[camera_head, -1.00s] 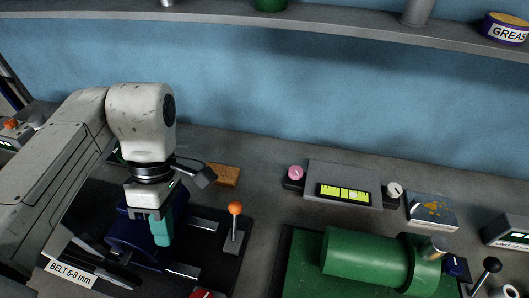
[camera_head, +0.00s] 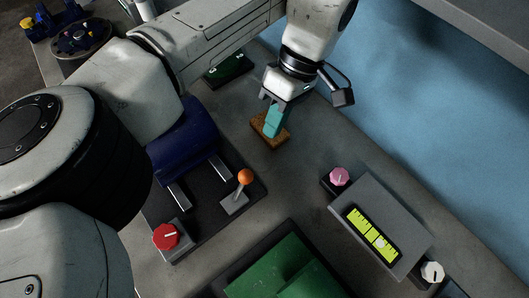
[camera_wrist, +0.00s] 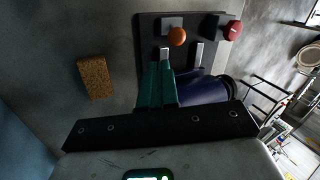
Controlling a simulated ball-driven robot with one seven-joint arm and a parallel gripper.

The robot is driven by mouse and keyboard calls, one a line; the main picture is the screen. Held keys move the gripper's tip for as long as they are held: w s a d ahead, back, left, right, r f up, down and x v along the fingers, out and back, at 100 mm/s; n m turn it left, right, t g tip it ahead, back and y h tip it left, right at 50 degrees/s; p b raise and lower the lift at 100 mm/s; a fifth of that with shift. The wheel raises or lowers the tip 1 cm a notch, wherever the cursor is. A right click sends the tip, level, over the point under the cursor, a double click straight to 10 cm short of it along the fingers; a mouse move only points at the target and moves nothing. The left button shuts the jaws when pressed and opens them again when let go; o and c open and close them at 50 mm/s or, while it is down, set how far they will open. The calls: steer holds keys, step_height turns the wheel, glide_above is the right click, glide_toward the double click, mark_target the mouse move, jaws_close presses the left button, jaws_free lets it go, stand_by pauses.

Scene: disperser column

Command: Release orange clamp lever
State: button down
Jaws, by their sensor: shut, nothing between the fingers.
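The orange clamp lever (camera_head: 245,177) has a round orange ball on a thin stem, which rises from a small grey block on a dark base plate. It also shows in the wrist view (camera_wrist: 177,36), just beyond my fingertips. My gripper (camera_head: 271,134) has teal fingers closed together and empty. In the head view it is up and right of the lever, overlapping a brown block, and apart from the lever. In the wrist view the shut fingers (camera_wrist: 160,64) point toward the plate, with the orange ball slightly right of their tips. Their height above the bench is unclear.
A dark blue cylinder (camera_head: 184,150) lies on the same plate, with a red knob (camera_head: 166,236) at its front. The brown block (camera_head: 268,141) lies behind. A grey box with a yellow display (camera_head: 373,236) and a green machine (camera_head: 272,271) stand nearby.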

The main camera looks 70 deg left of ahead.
steer(key=shift+f, duration=0.1)
steer(key=b, duration=0.9)
glide_toward(241, 187)
steer(key=f, duration=0.1)
steer(key=w+f, duration=0.1)
steer(key=f, duration=0.2)
steer(key=shift+w+a+f, duration=0.2)
steer(key=shift+w+a, duration=0.1)
steer(key=shift+a, duration=0.1)
steer(key=shift+s+r, duration=0.1)
